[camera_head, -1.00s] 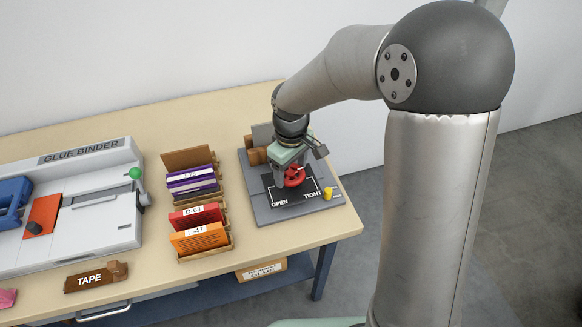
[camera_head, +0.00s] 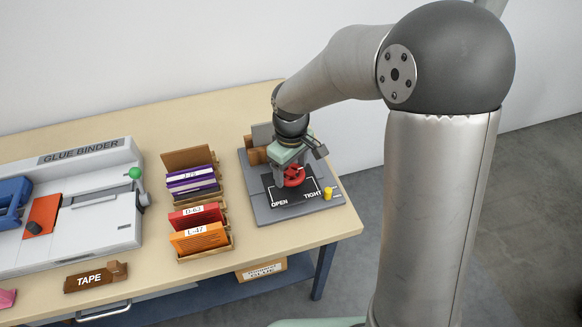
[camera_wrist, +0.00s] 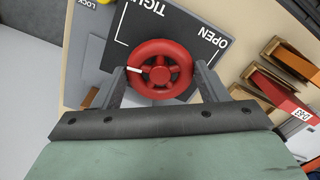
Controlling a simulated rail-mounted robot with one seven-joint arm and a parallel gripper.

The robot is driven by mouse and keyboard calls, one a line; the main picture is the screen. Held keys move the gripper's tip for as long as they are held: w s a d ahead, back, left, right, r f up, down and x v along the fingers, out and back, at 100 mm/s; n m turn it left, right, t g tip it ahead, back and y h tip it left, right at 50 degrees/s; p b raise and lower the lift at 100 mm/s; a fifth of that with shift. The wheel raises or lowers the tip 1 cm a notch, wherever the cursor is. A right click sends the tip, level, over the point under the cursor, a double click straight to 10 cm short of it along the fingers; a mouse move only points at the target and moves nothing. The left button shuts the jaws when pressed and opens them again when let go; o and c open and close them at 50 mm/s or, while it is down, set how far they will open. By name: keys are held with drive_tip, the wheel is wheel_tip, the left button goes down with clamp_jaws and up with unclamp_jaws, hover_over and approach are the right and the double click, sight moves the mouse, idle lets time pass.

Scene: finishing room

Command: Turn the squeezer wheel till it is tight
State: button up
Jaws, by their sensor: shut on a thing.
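The red squeezer wheel (camera_head: 296,178) sits on a dark panel (camera_head: 276,192) lettered OPEN on the left and TIGHT on the right. My gripper (camera_head: 289,172) points down over it. In the wrist view the wheel (camera_wrist: 160,50) lies between the two fingers of my gripper (camera_wrist: 161,69), which are shut on its rim from both sides. A white mark on the wheel points left in that view, near the left finger. In the head view my gripper hides part of the wheel.
A yellow knob (camera_head: 328,193) stands at the right of the squeezer's grey base (camera_head: 262,213), by a LOCK label in the wrist view. A wooden rack holds purple, red (camera_head: 193,219) and orange (camera_head: 199,239) books to the left. The glue binder (camera_head: 100,235) stands further left.

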sight(291, 173)
idle(0.3)
drive_tip(key=o, duration=1)
drive_tip(key=shift+r, duration=0.1)
wheel_tip(291, 173, up, 17)
drive_tip(key=shift+r+b, duration=0.2)
drive_tip(key=shift+b, duration=0.45)
